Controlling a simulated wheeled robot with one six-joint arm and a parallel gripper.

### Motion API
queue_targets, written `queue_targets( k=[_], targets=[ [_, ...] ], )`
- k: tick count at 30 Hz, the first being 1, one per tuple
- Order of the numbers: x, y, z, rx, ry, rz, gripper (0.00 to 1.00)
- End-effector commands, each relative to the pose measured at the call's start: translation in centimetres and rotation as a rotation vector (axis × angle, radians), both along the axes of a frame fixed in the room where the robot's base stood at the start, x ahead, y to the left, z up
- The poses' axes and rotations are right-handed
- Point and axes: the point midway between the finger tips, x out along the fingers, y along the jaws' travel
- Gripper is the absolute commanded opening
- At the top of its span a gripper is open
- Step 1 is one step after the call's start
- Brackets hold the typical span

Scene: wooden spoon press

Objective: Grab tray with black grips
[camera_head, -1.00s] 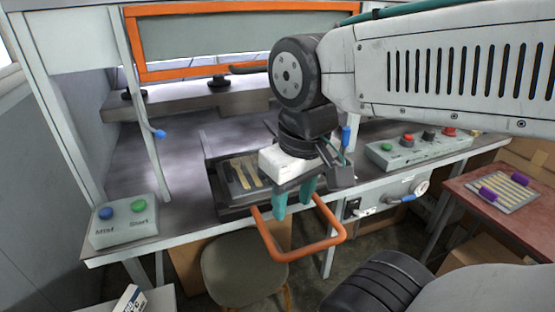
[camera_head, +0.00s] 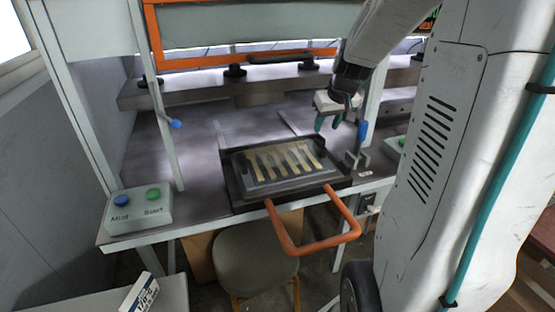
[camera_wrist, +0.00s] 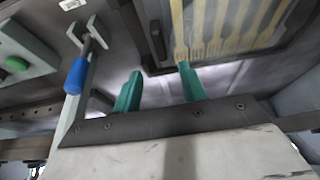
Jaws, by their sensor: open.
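The tray (camera_head: 262,179) is a grey plate with several pale wooden spoons (camera_head: 285,158) lying on it. It sits in a black frame (camera_head: 240,201) on the metal table. A black grip (camera_head: 239,163) shows at its left end and another (camera_head: 321,147) at its right end. In the wrist view the spoons (camera_wrist: 215,42) are at the upper right, with a black grip (camera_wrist: 157,40) just left of them. My gripper (camera_head: 328,122) is open and empty, apart from the tray, above its right rear side. Its teal fingers (camera_wrist: 160,88) show in the wrist view.
An orange handle (camera_head: 300,250) sticks out from the frame's front. A blue-tipped lever (camera_head: 362,131) stands right of the tray, close to my gripper; it also shows in the wrist view (camera_wrist: 77,75). A button box (camera_head: 138,209) is at the left. A stool (camera_head: 256,258) stands in front.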

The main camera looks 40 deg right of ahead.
Motion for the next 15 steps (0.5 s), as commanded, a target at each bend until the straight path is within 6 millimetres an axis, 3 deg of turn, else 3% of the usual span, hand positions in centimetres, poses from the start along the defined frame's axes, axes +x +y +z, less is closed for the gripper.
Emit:
queue_targets(
  k=[15],
  targets=[
    [1.8, -0.3, -6.5, 0.002, 0.003, 0.000, 0.42]
  ],
)
